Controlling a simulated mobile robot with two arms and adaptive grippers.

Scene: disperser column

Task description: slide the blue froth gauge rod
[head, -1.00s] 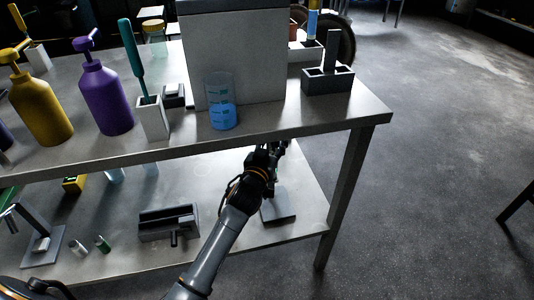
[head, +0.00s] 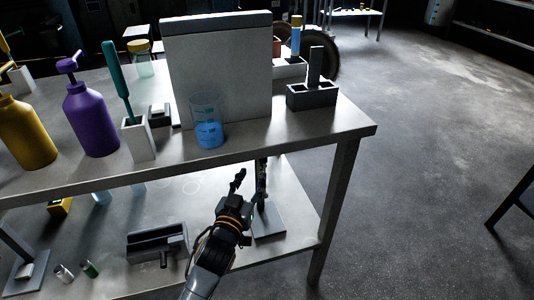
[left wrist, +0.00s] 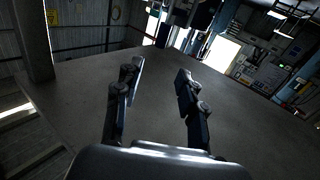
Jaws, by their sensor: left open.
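My left gripper (head: 250,178) is in front of the bench's open side in the head view, below the top's front edge, with its fingers pointing up and apart. The left wrist view also shows its two fingers (left wrist: 160,72) spread, with nothing between them. A stand with a flat grey base (head: 269,222) is on the lower shelf just behind the gripper. Its upper part is hidden or merges with the dark fingers. I cannot make out a blue rod there. A blue and yellow upright piece (head: 296,38) stands at the back of the bench top. My right gripper is out of view.
The bench top (head: 330,125) carries a beaker of blue liquid (head: 208,134), a purple bottle (head: 92,122), a grey panel (head: 220,75) and a dark block holder (head: 312,95). A grey box (head: 157,242) sits on the lower shelf. The floor at right is open.

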